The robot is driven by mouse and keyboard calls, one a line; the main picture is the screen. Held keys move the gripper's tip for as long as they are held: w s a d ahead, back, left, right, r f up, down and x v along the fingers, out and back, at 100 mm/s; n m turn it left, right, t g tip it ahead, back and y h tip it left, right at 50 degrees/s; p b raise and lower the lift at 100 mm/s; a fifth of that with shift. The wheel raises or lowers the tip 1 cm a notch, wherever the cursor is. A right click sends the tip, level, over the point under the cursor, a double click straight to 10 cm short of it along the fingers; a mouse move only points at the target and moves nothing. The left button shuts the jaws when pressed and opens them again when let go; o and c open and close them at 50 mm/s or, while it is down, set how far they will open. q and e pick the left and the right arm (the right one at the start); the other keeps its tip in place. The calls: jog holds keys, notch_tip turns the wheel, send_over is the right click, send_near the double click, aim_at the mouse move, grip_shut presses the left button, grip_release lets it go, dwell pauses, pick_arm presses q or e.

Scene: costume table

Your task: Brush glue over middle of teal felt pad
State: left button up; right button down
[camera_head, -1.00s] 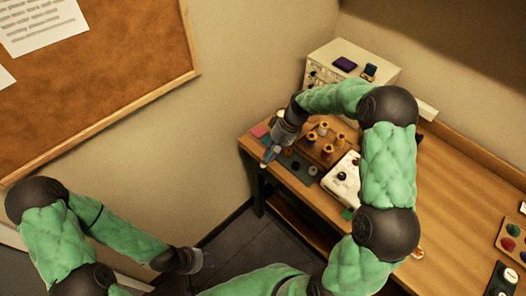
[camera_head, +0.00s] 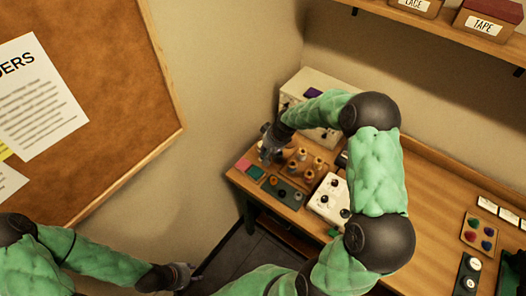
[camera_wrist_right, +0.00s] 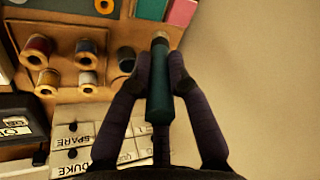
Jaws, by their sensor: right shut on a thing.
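In the head view the teal felt pad (camera_head: 255,172) lies flat near the table's left corner. Part of it also shows at the top of the right wrist view (camera_wrist_right: 150,8). My right gripper (camera_head: 266,158) is above the table, behind the teal pad and beside the spools.
A pink pad (camera_head: 243,164) lies beside the teal one. A wooden rack of thread spools (camera_head: 304,160) and a dark tray with round pieces (camera_head: 283,192) stand close by. A white box with dark knobs (camera_head: 328,200) is further right. Labelled white fronts (camera_wrist_right: 85,145) show in the wrist view.

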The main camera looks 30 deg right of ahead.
notch_tip(320, 180, down, 5)
jog(key=b, duration=0.2)
jog(key=shift+b, duration=0.4)
jog(key=shift+w, duration=0.1)
